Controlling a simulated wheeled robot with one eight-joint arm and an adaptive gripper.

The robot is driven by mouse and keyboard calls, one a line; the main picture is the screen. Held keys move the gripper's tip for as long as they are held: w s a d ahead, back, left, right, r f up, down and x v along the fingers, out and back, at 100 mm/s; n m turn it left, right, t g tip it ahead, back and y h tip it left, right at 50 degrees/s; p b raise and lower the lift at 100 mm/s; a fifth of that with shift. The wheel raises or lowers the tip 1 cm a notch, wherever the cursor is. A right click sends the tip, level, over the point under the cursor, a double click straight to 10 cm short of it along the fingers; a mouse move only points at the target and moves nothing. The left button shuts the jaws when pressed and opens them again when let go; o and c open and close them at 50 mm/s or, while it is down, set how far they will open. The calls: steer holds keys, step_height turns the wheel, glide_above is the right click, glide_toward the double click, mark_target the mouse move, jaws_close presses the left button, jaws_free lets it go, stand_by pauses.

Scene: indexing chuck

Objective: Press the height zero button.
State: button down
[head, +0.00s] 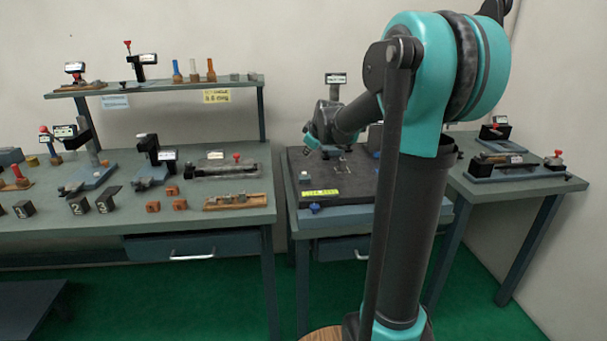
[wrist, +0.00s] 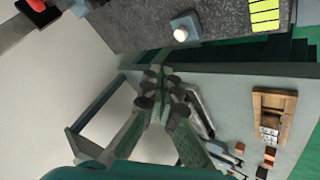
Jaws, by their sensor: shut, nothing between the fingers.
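A small pale round button (wrist: 180,34) on a grey-blue block stands near the edge of the dark stone plate (wrist: 225,20) in the wrist view. In the head view it seems to be the small pale spot (head: 304,174) near the plate's left edge; its label cannot be read. My gripper (wrist: 160,76) is shut and empty, its fingertips apart from the button, which appears just above them in the wrist picture. In the head view my gripper (head: 309,148) is over the back left part of the plate, partly hard to make out.
A yellow-green marked strip (head: 320,193) lies at the plate's front. A post with a label (head: 335,80) rises behind my gripper. The left bench (head: 235,217) holds a wooden tray (head: 237,202), blocks and fixtures; a shelf (head: 180,85) stands above it. Another bench (head: 520,184) is at right.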

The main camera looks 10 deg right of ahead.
mark_target(305, 174)
steer(key=shift+n+t, duration=0.3)
steer(key=shift+n, duration=0.3)
steer(key=w, duration=0.1)
steer(key=w+r, duration=0.2)
steer(key=shift+w+a, duration=0.2)
steer(key=shift+w, duration=0.15)
steer(key=shift+f, duration=0.1)
steer(key=shift+f, duration=4.35)
steer(key=shift+f, duration=0.15)
steer(key=shift+f, duration=0.3)
steer(key=shift+f, duration=0.45)
steer(key=shift+r, duration=0.9)
